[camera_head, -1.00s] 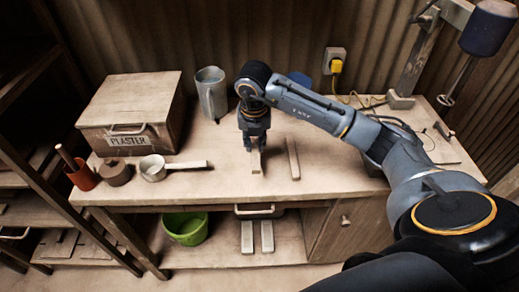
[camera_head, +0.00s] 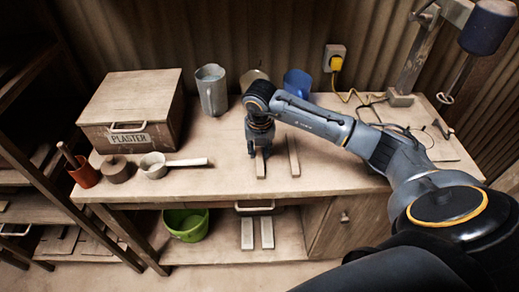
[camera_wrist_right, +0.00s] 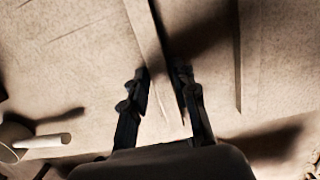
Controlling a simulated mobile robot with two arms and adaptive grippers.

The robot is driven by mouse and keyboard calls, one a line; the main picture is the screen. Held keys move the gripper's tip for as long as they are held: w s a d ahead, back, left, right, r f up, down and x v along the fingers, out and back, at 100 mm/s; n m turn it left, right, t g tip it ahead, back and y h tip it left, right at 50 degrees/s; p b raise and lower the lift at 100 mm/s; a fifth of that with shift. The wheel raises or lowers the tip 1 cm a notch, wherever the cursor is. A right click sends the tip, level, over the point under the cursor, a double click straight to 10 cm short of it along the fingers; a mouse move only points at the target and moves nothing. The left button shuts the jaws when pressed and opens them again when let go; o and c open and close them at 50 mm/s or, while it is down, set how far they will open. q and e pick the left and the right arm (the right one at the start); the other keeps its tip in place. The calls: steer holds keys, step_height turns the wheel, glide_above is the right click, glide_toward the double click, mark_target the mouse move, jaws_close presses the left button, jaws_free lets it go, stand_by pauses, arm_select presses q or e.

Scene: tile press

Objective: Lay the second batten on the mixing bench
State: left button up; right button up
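Two pale wooden battens lie on the mixing bench (camera_head: 225,185). The right-hand batten (camera_head: 293,156) lies apart from my gripper; it also shows in the right wrist view (camera_wrist_right: 238,50). The left-hand batten (camera_head: 260,168) runs under my right gripper (camera_head: 260,148). In the right wrist view this batten (camera_wrist_right: 148,35) passes between the two spread fingers (camera_wrist_right: 163,75), with gaps visible beside it. The right gripper looks open and close above the bench. My left gripper is not in view.
The plaster box (camera_head: 130,115), grey jug (camera_head: 211,92) and blue mug (camera_head: 297,84) stand behind. The saucepan (camera_head: 154,168), brown pot (camera_head: 116,170) and orange cup (camera_head: 84,174) are at left. Below are a green bowl (camera_head: 185,226) and two strips (camera_head: 247,234). Bench right of the battens is clear.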

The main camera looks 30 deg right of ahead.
mark_target(260, 158)
steer(key=shift+o, duration=0.6)
steer(key=shift+r, duration=0.3)
step_height(260, 158, up, 12)
steer(key=s+b, duration=0.1)
steer(key=shift+s+a+f, duration=0.2)
steer(key=shift+s+a, duration=0.1)
steer(key=shift+a, duration=0.15)
